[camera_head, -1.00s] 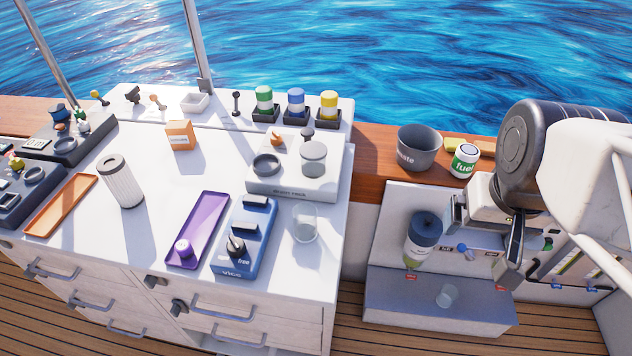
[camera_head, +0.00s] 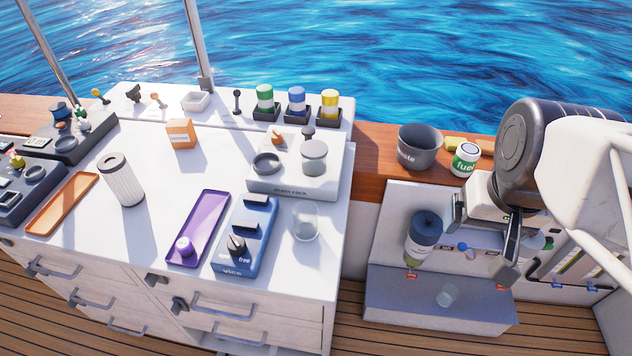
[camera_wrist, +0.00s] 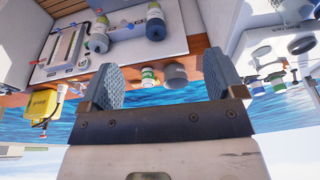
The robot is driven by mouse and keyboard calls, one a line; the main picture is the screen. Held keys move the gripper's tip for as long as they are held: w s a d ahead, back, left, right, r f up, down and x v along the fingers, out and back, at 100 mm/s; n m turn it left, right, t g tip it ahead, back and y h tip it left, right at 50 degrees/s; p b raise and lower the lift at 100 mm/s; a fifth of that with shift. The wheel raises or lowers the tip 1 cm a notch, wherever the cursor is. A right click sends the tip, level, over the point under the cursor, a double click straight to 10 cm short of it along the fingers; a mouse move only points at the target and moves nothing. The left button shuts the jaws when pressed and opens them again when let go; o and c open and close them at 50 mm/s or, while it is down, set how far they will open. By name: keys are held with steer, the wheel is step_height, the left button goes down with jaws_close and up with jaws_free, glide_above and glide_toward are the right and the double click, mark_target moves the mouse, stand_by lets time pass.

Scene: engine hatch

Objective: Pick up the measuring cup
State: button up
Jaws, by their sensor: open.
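Two clear cups show in the head view, and I cannot tell which is the measuring cup. One clear cup (camera_head: 305,222) stands on the white counter at its right front corner, beside the blue vice block. A smaller clear cup (camera_head: 447,295) is on the low grey step at the right. My gripper (camera_head: 484,230) is open and empty above the grey step, up and to the right of the smaller cup and apart from it. In the wrist view both fingers of my gripper (camera_wrist: 163,85) are spread wide with nothing between them.
A dark-capped bottle (camera_head: 423,240) stands left of my gripper. The grey waste bin (camera_head: 419,148) and the fuel can (camera_head: 465,160) stand on the wooden ledge behind. The blue vice block (camera_head: 246,238) and purple tray (camera_head: 199,229) are on the counter.

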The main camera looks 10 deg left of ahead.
steer(key=w+a+f+m+g+y, duration=0.2)
steer(key=a+f+m+y, duration=0.2)
steer(key=a, duration=0.3)
steer(key=w+a+f+m+g+y, duration=0.1)
steer(key=w+a+f+m+y, duration=0.25)
steer(key=a+f, duration=0.2)
steer(key=m+t+y, duration=0.2)
steer(key=m+y, duration=0.4)
steer(key=m, duration=0.5)
glide_toward(295, 212)
steer(key=shift+d+r, duration=0.15)
steer(key=shift+r, duration=0.05)
steer(key=shift+x, duration=1.25)
steer(key=shift+x, duration=2.6)
